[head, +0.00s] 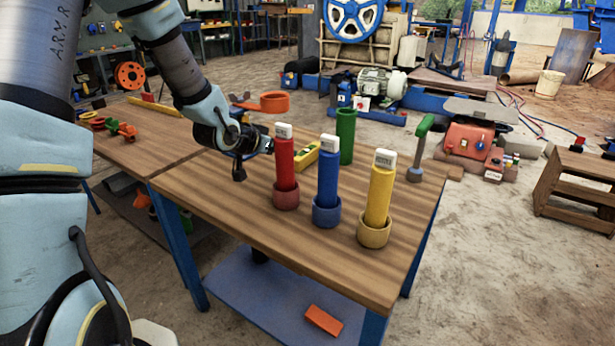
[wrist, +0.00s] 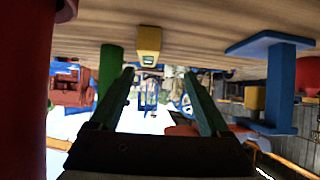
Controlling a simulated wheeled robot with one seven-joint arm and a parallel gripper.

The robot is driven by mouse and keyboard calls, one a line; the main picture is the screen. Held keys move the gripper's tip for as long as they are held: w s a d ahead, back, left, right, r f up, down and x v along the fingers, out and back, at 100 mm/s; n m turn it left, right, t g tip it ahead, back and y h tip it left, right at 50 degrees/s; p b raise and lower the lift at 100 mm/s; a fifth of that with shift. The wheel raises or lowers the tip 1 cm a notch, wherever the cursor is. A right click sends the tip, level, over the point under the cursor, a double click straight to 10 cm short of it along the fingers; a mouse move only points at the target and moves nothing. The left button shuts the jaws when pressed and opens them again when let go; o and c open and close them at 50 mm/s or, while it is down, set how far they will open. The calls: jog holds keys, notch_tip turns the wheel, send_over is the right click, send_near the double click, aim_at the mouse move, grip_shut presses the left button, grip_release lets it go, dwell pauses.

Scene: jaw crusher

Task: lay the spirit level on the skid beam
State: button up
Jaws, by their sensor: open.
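The spirit level (head: 308,156) is yellow with a greenish vial. It lies on the wooden table behind the red and blue cylinders, which partly hide it. In the wrist view, which is upside down, the level (wrist: 149,44) shows end-on beyond the fingertips, roughly ahead between them. My gripper (head: 262,147) is low over the table, left of the level and behind the red cylinder. In the wrist view my gripper (wrist: 159,76) is open with nothing between its fingers. A blue beam (head: 371,116) on the floor behind the table may be the skid beam; I cannot be sure.
Red (head: 285,165), blue (head: 327,172) and yellow (head: 380,197) cylinders stand in cups at the table's front. A green cylinder (head: 346,137) stands behind the level. A green-handled tool (head: 420,147) stands at the right. In the wrist view, the red cylinder (wrist: 25,80) is close at left.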

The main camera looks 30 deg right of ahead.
aim_at(305, 151)
jog(key=d, duration=0.1)
jog(key=d+f, duration=0.1)
jog(key=shift+s+d+m+h, duration=0.2)
jog(key=shift+d+m+h, duration=0.1)
jog(key=shift+d+h, duration=0.1)
jog(key=x, duration=0.4)
jog(key=shift+w+d+f+b, duration=0.1)
jog(key=shift+d+f+b, duration=0.05)
jog(key=shift+d+b, duration=0.2)
jog(key=shift+r+x, duration=0.2)
jog(key=shift+x, duration=2.6)
jog(key=shift+c, duration=0.3)
grip_shut()
